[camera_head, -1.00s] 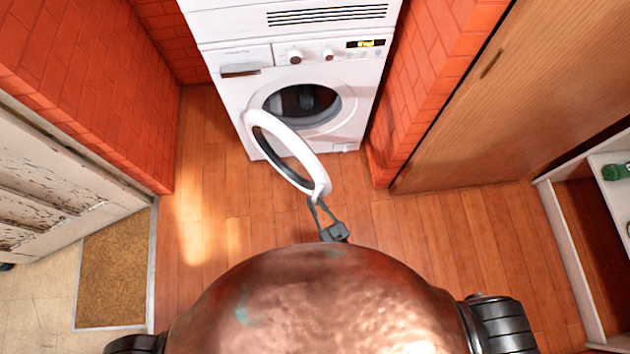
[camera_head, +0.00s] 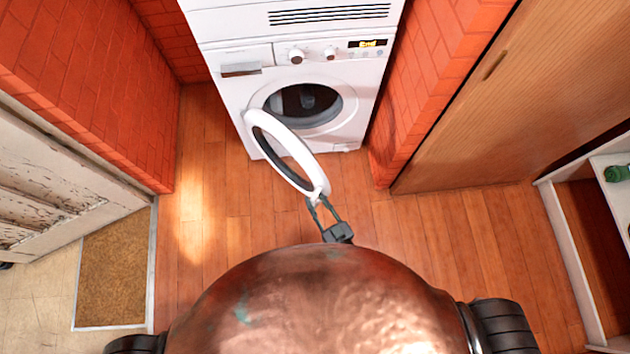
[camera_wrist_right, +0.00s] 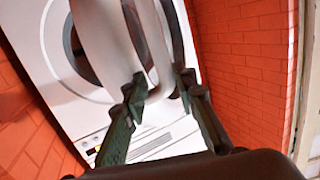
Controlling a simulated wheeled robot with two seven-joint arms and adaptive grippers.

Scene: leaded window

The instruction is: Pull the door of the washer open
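The white washer (camera_head: 232,100) stands at the back, its dark drum opening showing. Its round door (camera_head: 297,150), a white ring with dark glass, is swung wide out from the front toward me. My right gripper (camera_head: 322,202) is at the door's free edge, its two fingers spread on either side of the rim. In the right wrist view the door rim (camera_wrist_right: 104,40) lies between the parted fingers of the gripper (camera_wrist_right: 160,84), with some gap showing; contact is hard to tell. My left gripper is not in view.
Red brick walls (camera_head: 85,90) flank the washer on both sides. A wooden door (camera_head: 480,110) is at the right, with a white shelf (camera_head: 575,255) beyond it. The wooden floor (camera_head: 215,215) around the washer door is clear. A brown mat (camera_head: 112,275) lies at the left.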

